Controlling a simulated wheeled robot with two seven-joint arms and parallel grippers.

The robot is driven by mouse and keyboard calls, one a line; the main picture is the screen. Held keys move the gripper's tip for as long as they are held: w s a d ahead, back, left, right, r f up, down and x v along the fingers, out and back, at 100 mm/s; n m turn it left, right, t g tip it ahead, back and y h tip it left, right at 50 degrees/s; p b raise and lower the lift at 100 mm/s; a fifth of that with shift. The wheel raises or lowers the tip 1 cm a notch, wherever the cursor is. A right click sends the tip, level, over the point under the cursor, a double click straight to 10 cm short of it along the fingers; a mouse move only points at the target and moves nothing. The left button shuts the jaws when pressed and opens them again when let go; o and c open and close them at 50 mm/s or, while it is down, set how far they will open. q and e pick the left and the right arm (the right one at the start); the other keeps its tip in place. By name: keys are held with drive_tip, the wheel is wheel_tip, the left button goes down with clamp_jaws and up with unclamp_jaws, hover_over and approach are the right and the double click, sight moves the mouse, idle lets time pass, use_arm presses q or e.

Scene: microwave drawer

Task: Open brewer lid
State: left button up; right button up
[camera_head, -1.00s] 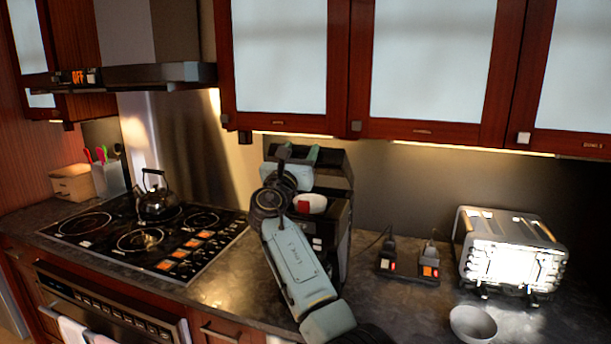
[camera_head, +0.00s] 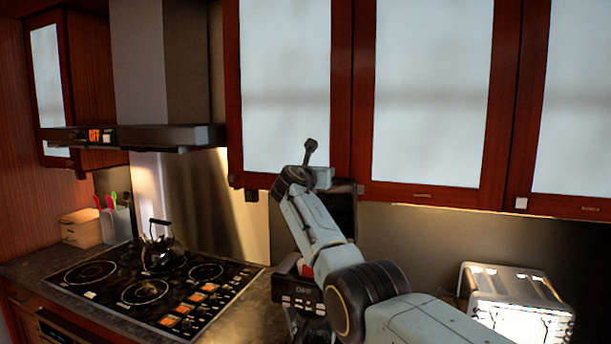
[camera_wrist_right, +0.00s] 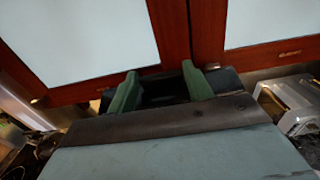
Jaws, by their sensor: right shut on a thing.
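My right gripper is at the lid's upper edge, partly hidden by my own wrist. In the right wrist view my right gripper (camera_wrist_right: 162,86) has its two green fingers on either side of a dark part of the lid (camera_wrist_right: 165,94). My left gripper is in neither view.
Wall cabinets (camera_head: 430,100) hang just above and behind the lid. A stove (camera_head: 150,290) with a kettle (camera_head: 162,250) is at the left, under a range hood (camera_head: 150,137). A shiny toaster (camera_head: 515,300) stands at the right.

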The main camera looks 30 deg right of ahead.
drive_tip(key=shift+r, duration=0.6)
drive_tip(key=o, duration=1.1)
drive_tip(key=shift+o, duration=1.4)
drive_tip(key=shift+s+a+f, duration=0.1)
drive_tip(key=shift+s+a, duration=0.05)
drive_tip(key=shift+a, duration=0.05)
drive_tip(key=b+v, duration=0.4)
drive_tip(key=v, duration=0.9)
drive_tip(key=shift+f, duration=0.2)
drive_tip(key=shift+s+a, duration=0.1)
